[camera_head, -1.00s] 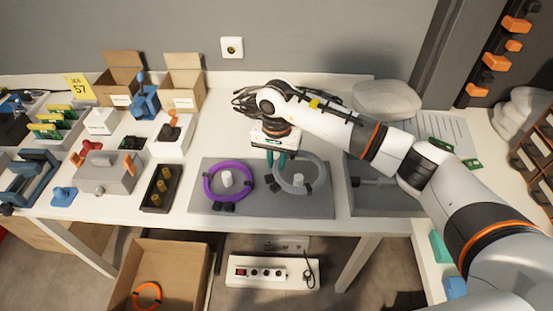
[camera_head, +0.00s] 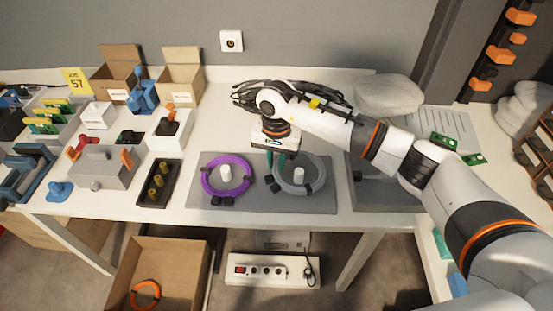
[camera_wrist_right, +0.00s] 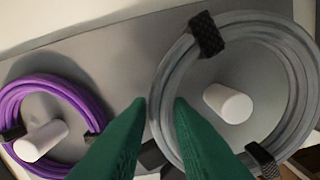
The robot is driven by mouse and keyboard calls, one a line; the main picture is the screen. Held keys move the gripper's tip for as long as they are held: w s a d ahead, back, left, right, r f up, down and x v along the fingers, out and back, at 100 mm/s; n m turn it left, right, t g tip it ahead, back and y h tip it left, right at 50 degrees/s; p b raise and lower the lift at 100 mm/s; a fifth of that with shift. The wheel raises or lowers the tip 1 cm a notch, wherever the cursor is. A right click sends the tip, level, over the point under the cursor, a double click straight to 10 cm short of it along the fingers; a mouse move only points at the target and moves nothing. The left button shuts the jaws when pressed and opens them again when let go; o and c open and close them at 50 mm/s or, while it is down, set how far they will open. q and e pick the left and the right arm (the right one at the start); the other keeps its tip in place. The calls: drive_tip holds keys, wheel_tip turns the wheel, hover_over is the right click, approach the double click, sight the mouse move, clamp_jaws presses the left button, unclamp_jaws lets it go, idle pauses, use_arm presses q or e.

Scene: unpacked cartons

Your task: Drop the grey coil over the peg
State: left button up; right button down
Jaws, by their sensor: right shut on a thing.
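The grey coil (camera_head: 320,184) is a ring with black ties above the right side of the grey mat (camera_head: 255,203). My right gripper (camera_head: 276,160) is shut on its left side; the green fingertips (camera_wrist_right: 160,104) pinch it in the wrist view. A white peg (camera_head: 298,175) shows inside the ring in the head view, and the peg also shows inside it in the wrist view (camera_wrist_right: 228,103). I cannot tell whether the coil touches the mat. My left gripper is not in view.
A purple coil (camera_head: 207,188) lies around another white peg (camera_head: 226,174) on the mat's left side. A black tray (camera_head: 149,202) with yellow parts stands left of the mat. A carton (camera_head: 190,268) with an orange ring is below the table.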

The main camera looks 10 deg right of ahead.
drive_tip(key=shift+f+b, duration=1.25)
drive_tip(key=shift+f, duration=0.2)
drive_tip(key=c, duration=1.2)
unclamp_jaws()
drive_tip(key=shift+r, duration=0.1)
wheel_tip(320, 180, up, 12)
drive_tip(key=p, duration=0.5)
